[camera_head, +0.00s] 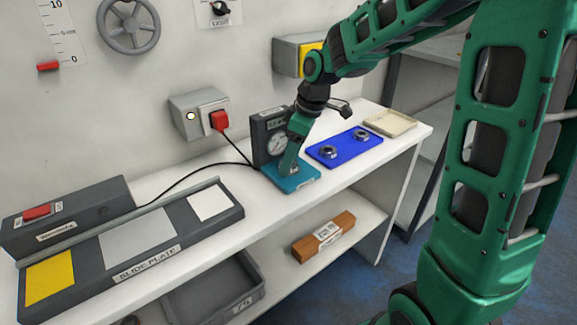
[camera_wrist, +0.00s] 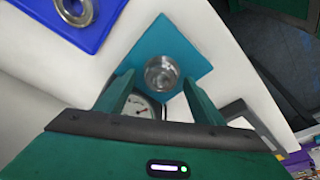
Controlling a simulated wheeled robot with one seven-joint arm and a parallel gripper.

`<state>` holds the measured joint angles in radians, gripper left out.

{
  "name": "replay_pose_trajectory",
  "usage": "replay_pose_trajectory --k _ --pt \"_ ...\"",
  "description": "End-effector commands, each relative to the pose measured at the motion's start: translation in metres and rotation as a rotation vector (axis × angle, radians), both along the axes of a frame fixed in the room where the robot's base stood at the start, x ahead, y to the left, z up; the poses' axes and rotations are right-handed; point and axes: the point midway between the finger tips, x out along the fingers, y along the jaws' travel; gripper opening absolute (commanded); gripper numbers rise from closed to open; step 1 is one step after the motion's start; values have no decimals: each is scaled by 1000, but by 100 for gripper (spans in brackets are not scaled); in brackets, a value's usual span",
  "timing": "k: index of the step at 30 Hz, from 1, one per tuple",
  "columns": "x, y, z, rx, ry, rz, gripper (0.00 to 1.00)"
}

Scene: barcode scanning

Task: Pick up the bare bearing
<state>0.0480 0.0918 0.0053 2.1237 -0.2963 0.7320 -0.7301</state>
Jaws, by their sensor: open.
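A silver round metal piece (camera_wrist: 161,73) stands on the teal plate (camera_wrist: 180,38) of a dial instrument; I cannot tell for sure whether it is the bare bearing. My gripper (camera_wrist: 159,84) is open, with a finger on either side below this piece in the wrist view. In the head view my gripper (camera_head: 286,168) is low over the teal plate (camera_head: 300,180) and hides the piece. Two metal rings, one nearer (camera_head: 329,152) and one farther (camera_head: 361,135), sit on a blue mat (camera_head: 346,146). One ring (camera_wrist: 80,22) also shows at the wrist view's top left.
The dial instrument (camera_head: 262,128) stands upright directly behind my gripper. A cream tray (camera_head: 390,123) is at the bench's right end. A slide plate fixture (camera_head: 130,240) fills the left. A brown block (camera_head: 312,240) and a grey bin (camera_head: 205,300) are on the shelf below.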

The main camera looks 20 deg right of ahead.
Motion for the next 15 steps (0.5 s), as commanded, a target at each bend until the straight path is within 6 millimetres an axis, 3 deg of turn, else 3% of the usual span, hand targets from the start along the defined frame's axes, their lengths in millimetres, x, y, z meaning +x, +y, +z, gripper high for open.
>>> replay_pose_trajectory --k 9,15 --pt "1 1 -4 0 -1 0 59" --pt "1 1 -4 0 -1 -1 14"
